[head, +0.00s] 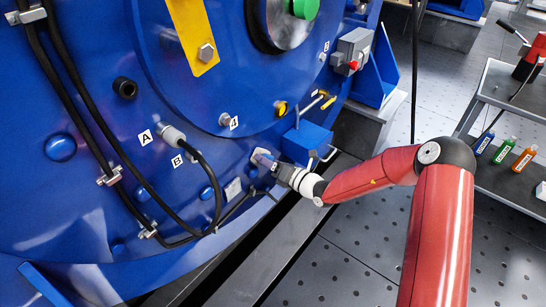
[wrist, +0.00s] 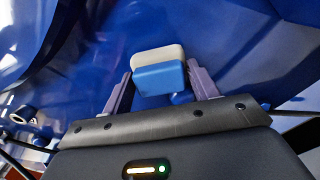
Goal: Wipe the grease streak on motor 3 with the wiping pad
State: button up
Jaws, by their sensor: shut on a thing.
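The wiping pad (wrist: 160,75), a blue block with a cream face, is between the two fingers of my gripper (wrist: 160,88) in the wrist view. The gripper is shut on it, and the cream face points away from the palm. In the head view my gripper (head: 266,161) is at the lower right of the big blue motor (head: 95,215), with the pale pad end (head: 259,155) close to its surface. I cannot tell whether the pad touches the motor. I cannot make out a grease streak, and no number 3 is readable on the motor.
Black cables (head: 75,110) run down the motor's left side. A blue box with a handle (head: 307,142) sticks out right above my gripper. A grey box with a red button (head: 351,52) is farther up. A bench with several bottles (head: 503,150) stands at the right.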

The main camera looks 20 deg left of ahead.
jog(key=shift+s+a+r, duration=0.15)
jog(key=shift+s+a, duration=0.4)
jog(key=shift+s, duration=0.2)
jog(key=shift+s+d+p, duration=0.3)
jog(key=shift+d, duration=0.1)
jog(key=shift+w+v, duration=0.1)
jog(key=shift+v, duration=1.15)
jog(key=shift+w+v, duration=0.15)
jog(key=shift+v, duration=1.15)
jog(key=shift+d, duration=0.2)
jog(key=shift+v, duration=1.4)
